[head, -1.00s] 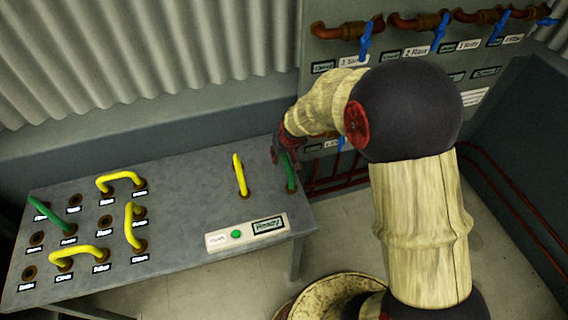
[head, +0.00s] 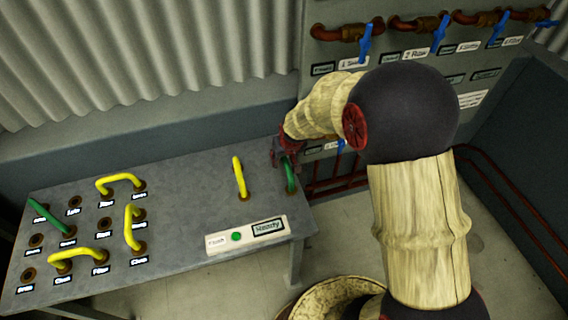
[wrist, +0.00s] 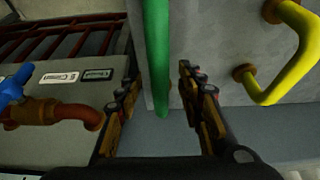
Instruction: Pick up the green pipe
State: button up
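A green pipe (head: 291,176) stands at the right end of the grey table, at my gripper (head: 285,158). In the wrist view this green pipe (wrist: 157,50) runs down between my two fingers (wrist: 159,80). The fingers are spread, with a visible gap on each side of the pipe. The pipe's upper part is hidden by my gripper in the head view. A second green pipe (head: 49,219) is plugged into sockets at the table's left end, away from my gripper.
The grey table (head: 195,190) bears several yellow pipes; one (head: 239,177) stands near the gripper and also shows in the wrist view (wrist: 300,50). A label panel with a green button (head: 236,237) lies at the front edge. A wall panel with blue-handled valves (head: 366,42) stands behind.

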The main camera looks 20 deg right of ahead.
jog(key=shift+c, duration=1)
jog(key=c, duration=0.7)
grip_shut()
